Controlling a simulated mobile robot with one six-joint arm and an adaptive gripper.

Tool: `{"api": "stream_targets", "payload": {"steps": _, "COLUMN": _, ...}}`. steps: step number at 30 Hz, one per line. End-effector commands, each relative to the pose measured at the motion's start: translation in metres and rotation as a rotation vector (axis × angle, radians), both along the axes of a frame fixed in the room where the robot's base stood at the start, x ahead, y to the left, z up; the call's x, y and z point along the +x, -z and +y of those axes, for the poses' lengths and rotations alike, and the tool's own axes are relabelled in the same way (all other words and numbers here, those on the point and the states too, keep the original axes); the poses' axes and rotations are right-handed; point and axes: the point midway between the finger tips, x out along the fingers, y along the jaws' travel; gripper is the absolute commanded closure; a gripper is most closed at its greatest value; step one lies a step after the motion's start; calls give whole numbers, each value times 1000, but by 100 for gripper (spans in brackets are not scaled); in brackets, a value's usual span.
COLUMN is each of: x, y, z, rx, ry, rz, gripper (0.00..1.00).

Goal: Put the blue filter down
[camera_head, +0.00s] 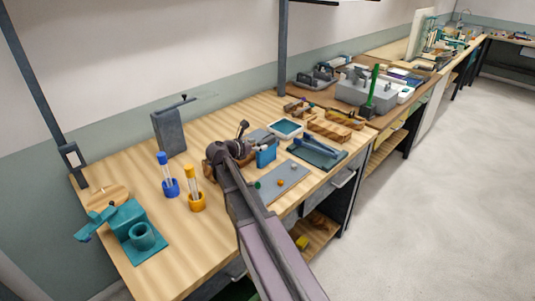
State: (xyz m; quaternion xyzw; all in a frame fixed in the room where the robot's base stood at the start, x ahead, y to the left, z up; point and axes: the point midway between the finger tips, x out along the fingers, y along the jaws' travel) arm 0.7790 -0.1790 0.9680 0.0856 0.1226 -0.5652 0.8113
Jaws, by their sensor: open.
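A small blue upright piece (266,154) stands just right of my arm's end; I cannot tell for sure whether it is the blue filter. A grey slab (268,196) lies in front of it with a small green round piece (257,185) and an orange one (280,182) on it. My gripper (243,129) is at the far end of my arm, above the bench and close to the blue piece. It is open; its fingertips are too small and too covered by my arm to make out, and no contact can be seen.
A blue-capped rod (163,159) and an orange-capped rod (190,172) stand in cups at left. A teal device (132,230) is at the front left. A dark tray (318,153) and wooden blocks (329,130) are at right. The bench's left middle is clear.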

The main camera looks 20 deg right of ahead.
Motion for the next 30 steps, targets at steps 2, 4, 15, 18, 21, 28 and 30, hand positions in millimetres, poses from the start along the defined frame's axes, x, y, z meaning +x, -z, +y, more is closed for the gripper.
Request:
{"api": "stream_targets", "payload": {"steps": 2, "x": 0, "y": 0, "z": 0, "rx": 0, "ry": 0, "rz": 0, "gripper": 26}}
{"api": "stream_targets", "payload": {"steps": 4, "x": 0, "y": 0, "z": 0, "rx": 0, "ry": 0, "rz": 0, "gripper": 26}}
{"api": "stream_targets", "payload": {"steps": 15, "x": 7, "y": 6, "z": -17, "rx": 0, "ry": 4, "rz": 0, "gripper": 26}}
{"api": "stream_targets", "payload": {"steps": 18, "x": 13, "y": 10, "z": -27, "rx": 0, "ry": 3, "rz": 0, "gripper": 26}}
{"api": "stream_targets", "payload": {"steps": 21, "x": 16, "y": 13, "z": -38, "rx": 0, "ry": 4, "rz": 1, "gripper": 26}}
{"api": "stream_targets", "payload": {"steps": 28, "x": 19, "y": 15, "z": -48, "rx": 0, "ry": 2, "rz": 1, "gripper": 26}}
{"api": "stream_targets", "payload": {"steps": 30, "x": 19, "y": 15, "z": -48, "rx": 0, "ry": 2, "rz": 1, "gripper": 26}}
